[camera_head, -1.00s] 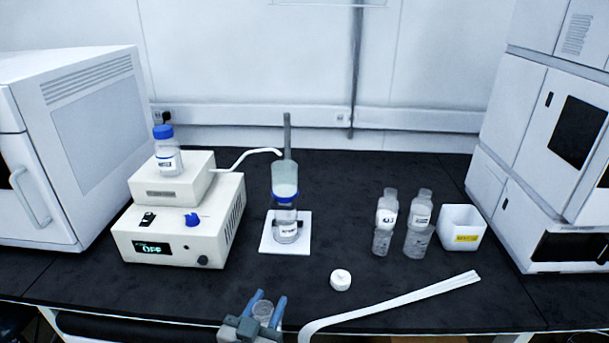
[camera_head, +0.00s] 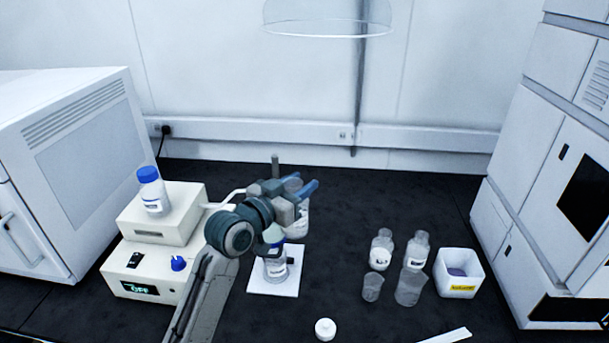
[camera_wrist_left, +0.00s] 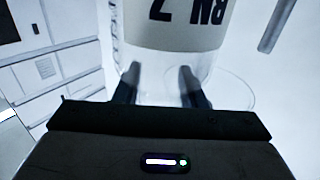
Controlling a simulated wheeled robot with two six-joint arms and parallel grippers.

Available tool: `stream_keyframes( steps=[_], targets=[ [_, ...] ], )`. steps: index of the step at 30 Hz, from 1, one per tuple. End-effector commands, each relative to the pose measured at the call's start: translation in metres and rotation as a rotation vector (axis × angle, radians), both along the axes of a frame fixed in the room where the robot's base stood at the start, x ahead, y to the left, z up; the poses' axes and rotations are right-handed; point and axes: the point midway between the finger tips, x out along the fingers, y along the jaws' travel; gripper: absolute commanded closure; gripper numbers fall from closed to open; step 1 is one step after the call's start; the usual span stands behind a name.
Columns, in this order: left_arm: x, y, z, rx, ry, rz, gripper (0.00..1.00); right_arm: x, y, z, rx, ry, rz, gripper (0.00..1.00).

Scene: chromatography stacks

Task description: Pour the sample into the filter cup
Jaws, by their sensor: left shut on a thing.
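My right gripper is not in view.
A cream pump unit (camera_head: 150,262) with a blue-capped bottle (camera_head: 152,190) stands left. Two bottles (camera_head: 381,250), two small clear beakers (camera_head: 409,287) and a white bin (camera_head: 459,288) are right. A white cap (camera_head: 325,328) lies in front. Bench between is clear.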

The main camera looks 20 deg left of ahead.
Motion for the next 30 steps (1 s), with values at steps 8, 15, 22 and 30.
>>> stream_keyframes(
  steps=[8, 15, 22, 30],
  targets=[
    [0.004, 0.007, 0.006, -0.082, 0.047, 0.0, 1.0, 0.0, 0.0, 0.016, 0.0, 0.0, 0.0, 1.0],
    [0.01, 0.017, 0.007, -0.19, 0.111, 0.001, 1.0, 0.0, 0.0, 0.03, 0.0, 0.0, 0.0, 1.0],
    [0.017, 0.029, 0.004, -0.321, 0.187, 0.002, 1.0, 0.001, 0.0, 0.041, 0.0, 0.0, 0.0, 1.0],
    [0.016, 0.028, 0.003, -0.317, 0.183, 0.001, 1.0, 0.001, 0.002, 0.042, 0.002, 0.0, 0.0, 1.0]
  ],
)
